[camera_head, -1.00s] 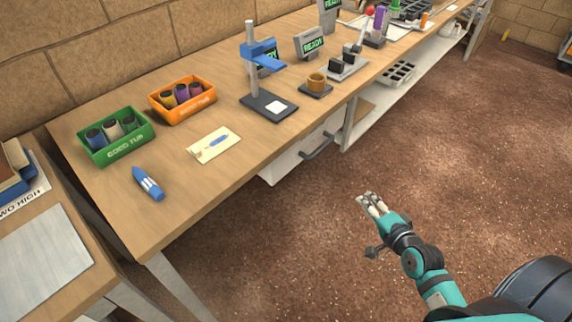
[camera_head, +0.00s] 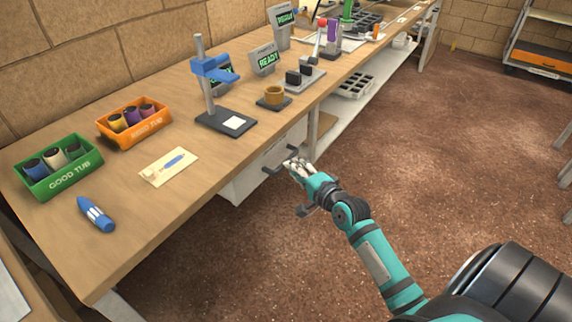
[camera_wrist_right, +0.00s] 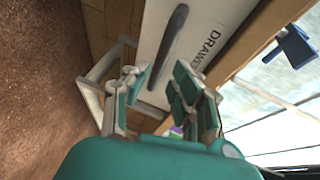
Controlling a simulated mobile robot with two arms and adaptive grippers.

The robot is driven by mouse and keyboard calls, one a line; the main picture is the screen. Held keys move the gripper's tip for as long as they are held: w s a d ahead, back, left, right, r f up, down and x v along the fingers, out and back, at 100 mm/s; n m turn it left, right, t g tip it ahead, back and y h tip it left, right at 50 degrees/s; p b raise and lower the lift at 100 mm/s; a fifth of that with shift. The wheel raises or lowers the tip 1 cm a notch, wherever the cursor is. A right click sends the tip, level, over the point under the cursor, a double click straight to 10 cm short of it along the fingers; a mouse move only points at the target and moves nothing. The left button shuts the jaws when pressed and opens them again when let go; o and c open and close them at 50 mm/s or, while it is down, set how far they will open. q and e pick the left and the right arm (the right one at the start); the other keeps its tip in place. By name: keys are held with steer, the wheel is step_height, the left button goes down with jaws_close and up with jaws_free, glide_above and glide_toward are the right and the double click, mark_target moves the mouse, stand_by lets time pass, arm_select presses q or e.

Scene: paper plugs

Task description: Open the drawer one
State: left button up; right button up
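The drawer (camera_head: 240,184) is a white front under the wooden bench top, with a dark bar handle (camera_head: 280,161); it looks closed. In the right wrist view the drawer front (camera_wrist_right: 152,42) bears the partly visible word "DRAWE", and the dark handle (camera_wrist_right: 169,45) lies just beyond my fingers. My right gripper (camera_head: 295,166) is at the handle's right end in the head view. In the right wrist view my right gripper (camera_wrist_right: 160,88) has its fingers apart with nothing between them; contact with the handle cannot be told. My left gripper is not in view.
The bench top (camera_head: 180,220) holds a green tub (camera_head: 75,180), an orange tub (camera_head: 140,135), a blue marker-like object (camera_head: 96,214), a card (camera_head: 160,172) and a stand (camera_head: 225,122). A lower shelf (camera_head: 350,110) lies right of the drawer. The floor in front is clear.

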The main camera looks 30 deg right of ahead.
mark_target(286, 160)
steer(key=w, duration=0.3)
steer(key=w+f, duration=0.1)
steer(key=w, duration=0.1)
steer(key=shift+b, duration=0.35)
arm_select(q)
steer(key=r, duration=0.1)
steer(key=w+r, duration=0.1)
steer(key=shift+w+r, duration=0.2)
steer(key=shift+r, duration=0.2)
arm_select(e)
jaws_close()
steer(key=shift+s, duration=0.1)
